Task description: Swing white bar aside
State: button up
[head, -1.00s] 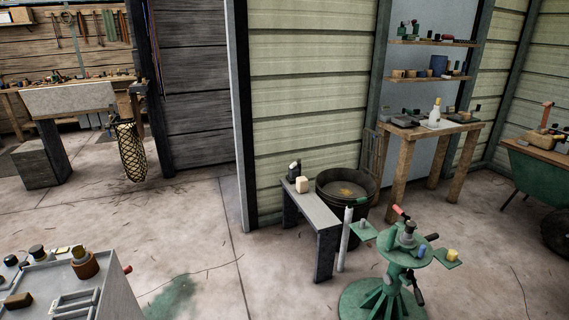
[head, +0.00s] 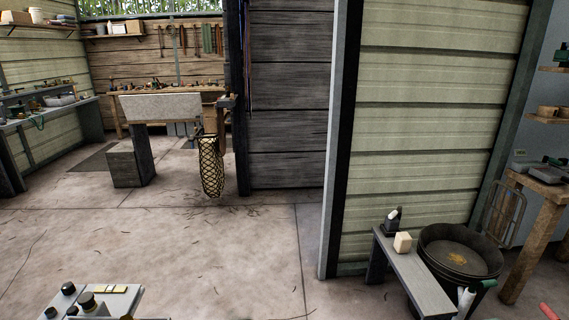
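A grey caddy or cart top (head: 128,296) with several dark knobs and bottles is cut off at the bottom left. My gripper is not in view.
A low grey bench (head: 417,283) with a pale block (head: 403,242) stands beside the wall end (head: 338,150). A grey-topped stand (head: 160,107) with a hanging net (head: 211,167) is farther back. The concrete floor (head: 230,255) between is largely clear.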

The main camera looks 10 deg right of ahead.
aim_at(395, 212)
jog(key=i, duration=1.85)
jog(key=i+z, duration=0.2)
jog(key=i, duration=0.2)
jog(key=i+j+z, duration=0.2)
jog(key=i, duration=0.2)
jog(key=i+j+z, duration=0.2)
jog(key=i, duration=0.2)
jog(key=z, duration=0.2)
